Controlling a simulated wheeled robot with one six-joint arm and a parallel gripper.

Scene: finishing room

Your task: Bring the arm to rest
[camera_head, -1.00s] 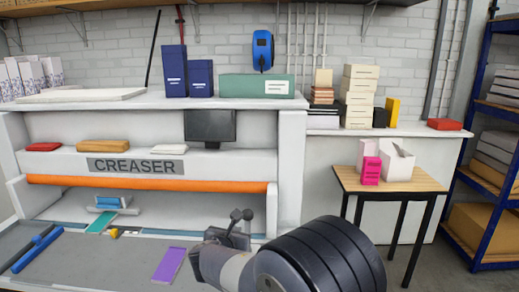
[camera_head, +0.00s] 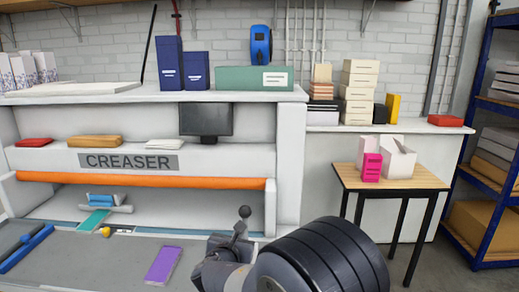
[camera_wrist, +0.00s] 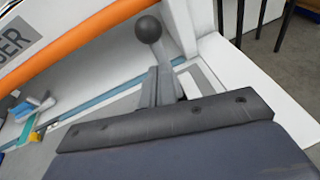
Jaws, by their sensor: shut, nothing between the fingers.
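My arm reaches in from the bottom of the head view, with my gripper (camera_head: 236,242) low in front of the right end of the creaser (camera_head: 130,161). In the wrist view the narrow fingers of my gripper (camera_wrist: 158,84) are together with nothing between them. A dark ball-topped lever (camera_wrist: 148,30) stands just beyond the fingertips there. It also shows above my gripper in the head view (camera_head: 244,213). I cannot tell whether the fingers touch it. My wrist hides part of the creaser bed.
A purple booklet (camera_head: 163,265) lies on the grey bed left of my gripper. A blue bar (camera_head: 28,249) lies farther left. At the right, a small wooden table (camera_head: 410,183) holds a pink box (camera_head: 372,168) and white holders. Blue shelving (camera_head: 475,212) stands at the far right.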

